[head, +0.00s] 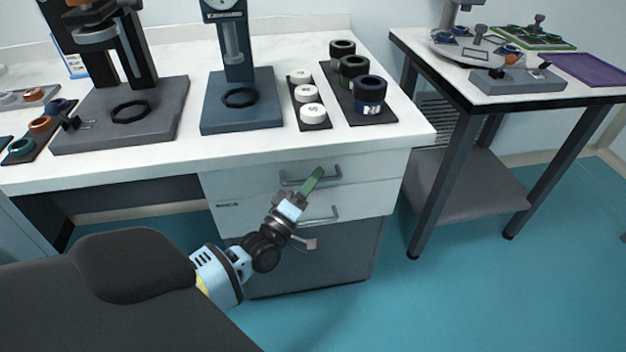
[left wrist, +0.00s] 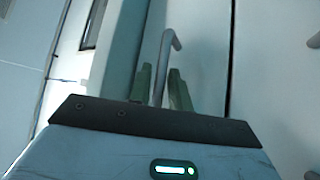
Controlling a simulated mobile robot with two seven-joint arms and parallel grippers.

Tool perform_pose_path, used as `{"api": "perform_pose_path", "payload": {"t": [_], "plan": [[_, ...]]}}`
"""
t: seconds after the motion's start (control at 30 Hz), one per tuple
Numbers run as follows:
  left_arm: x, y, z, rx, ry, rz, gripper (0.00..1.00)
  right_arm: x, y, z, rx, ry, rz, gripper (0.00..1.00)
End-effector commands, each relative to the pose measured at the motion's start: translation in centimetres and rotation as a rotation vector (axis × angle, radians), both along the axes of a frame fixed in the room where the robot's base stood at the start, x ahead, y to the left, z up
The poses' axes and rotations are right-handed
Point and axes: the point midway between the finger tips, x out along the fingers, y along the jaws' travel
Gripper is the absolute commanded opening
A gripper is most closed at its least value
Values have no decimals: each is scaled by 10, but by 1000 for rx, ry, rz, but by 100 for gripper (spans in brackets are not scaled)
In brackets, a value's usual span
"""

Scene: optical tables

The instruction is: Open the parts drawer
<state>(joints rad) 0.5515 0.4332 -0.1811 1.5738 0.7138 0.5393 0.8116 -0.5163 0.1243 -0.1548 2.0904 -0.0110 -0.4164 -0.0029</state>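A white drawer unit sits under the near bench. Its top drawer (head: 260,182) looks flush in the head view, with a grey bar handle (head: 287,179) on its front. A second drawer (head: 262,218) with a similar handle (head: 335,213) lies below. Which one is called the parts drawer, I cannot tell. My left gripper (head: 316,176) is at the top drawer's handle, its green fingers partly covering it. In the left wrist view the bar handle (left wrist: 165,55) runs between the two fingers (left wrist: 160,83), which stand apart with narrow gaps beside it. My right gripper is not in view.
The white bench top (head: 165,160) above the drawers carries a blue-grey stand (head: 243,110), white discs on a dark tray (head: 309,96) and dark jars (head: 369,95). Another table (head: 440,68) stands to the right. The teal floor (head: 450,290) in front is clear.

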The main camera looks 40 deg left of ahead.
Motion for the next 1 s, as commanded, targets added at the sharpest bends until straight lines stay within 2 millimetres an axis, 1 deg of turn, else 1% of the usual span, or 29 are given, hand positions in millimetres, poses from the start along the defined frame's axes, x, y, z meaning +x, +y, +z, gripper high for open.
{"api": "perform_pose_path", "payload": {"t": [0.17, 0.3, 0.33, 0.63, 0.77, 0.87, 1.0], "plan": [[0, 0, 0, 0, 0, 0, 20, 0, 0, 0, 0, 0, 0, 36], [0, 0, 0, 0, 0, 0, 1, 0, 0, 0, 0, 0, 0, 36], [0, 0, 0, 0, 0, 0, 0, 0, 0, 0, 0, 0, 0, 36], [-1, 0, 0, 0, 0, 0, 0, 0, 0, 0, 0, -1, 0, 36], [-4, -5, 0, -2, 0, -1, 0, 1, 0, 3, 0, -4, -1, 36], [-11, -13, 1, -3, 0, -1, 0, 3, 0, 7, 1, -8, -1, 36], [-27, -32, 2, -5, 1, -2, 0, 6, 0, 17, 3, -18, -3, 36]]}}
